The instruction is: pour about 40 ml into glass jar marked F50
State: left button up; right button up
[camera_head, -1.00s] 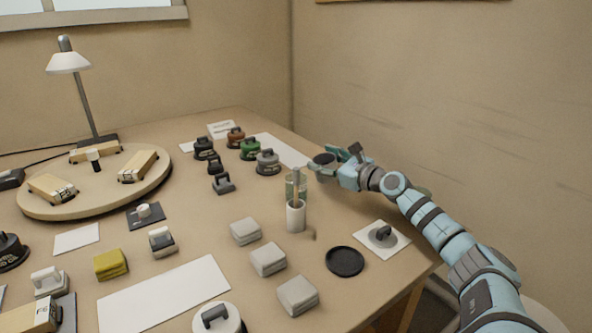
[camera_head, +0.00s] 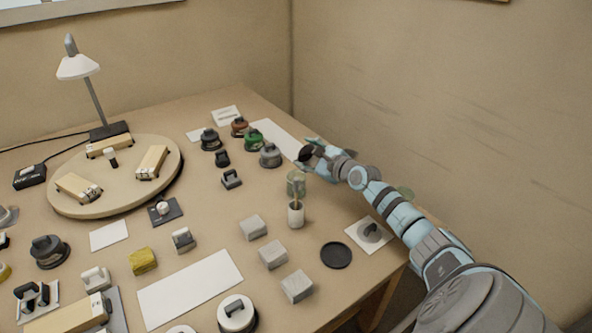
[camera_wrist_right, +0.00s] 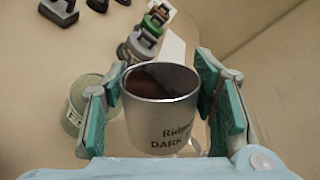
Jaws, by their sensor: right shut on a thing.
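My right gripper (camera_head: 312,158) is shut on a metal can (camera_wrist_right: 163,112). In the right wrist view its fingers (camera_wrist_right: 160,100) grip the can from both sides. The can has dark print, partly readable as "DARK", and a dark brown content inside. A greenish see-through glass jar (camera_head: 296,182) stands on the bench just below and left of the gripper in the head view. It also shows left of the left finger in the right wrist view (camera_wrist_right: 84,100), apart from the can. No F50 mark is readable. My left gripper is not in view.
A white cup (camera_head: 296,214) with something upright in it stands in front of the jar. Several dark, brown, green and grey lidded pots (camera_head: 270,156) stand behind. Grey blocks (camera_head: 273,255) and a black disc (camera_head: 336,255) lie nearer. A turntable (camera_head: 115,195) is at left.

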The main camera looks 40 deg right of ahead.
jog(key=shift+a+r+p, duration=0.1)
jog(key=shift+r+p, duration=0.1)
jog(key=shift+p, duration=0.4)
jog(key=shift+a+n+p, duration=0.1)
jog(key=shift+n+p, duration=0.2)
jog(key=shift+w+a+f+n+g+h+p, duration=0.1)
jog(key=shift+a+f+n+g+h+p, duration=0.1)
jog(key=shift+f+n+g+h+p, duration=0.4)
dwell(0.3)
jog(key=shift+r+n+p, duration=0.15)
jog(key=shift+n+p, duration=0.15)
jog(key=shift+p, duration=0.4)
jog(key=shift+a+r+n+h+p, duration=0.25)
jog(key=shift+n+p, duration=0.45)
jog(key=shift+p, duration=1.1)
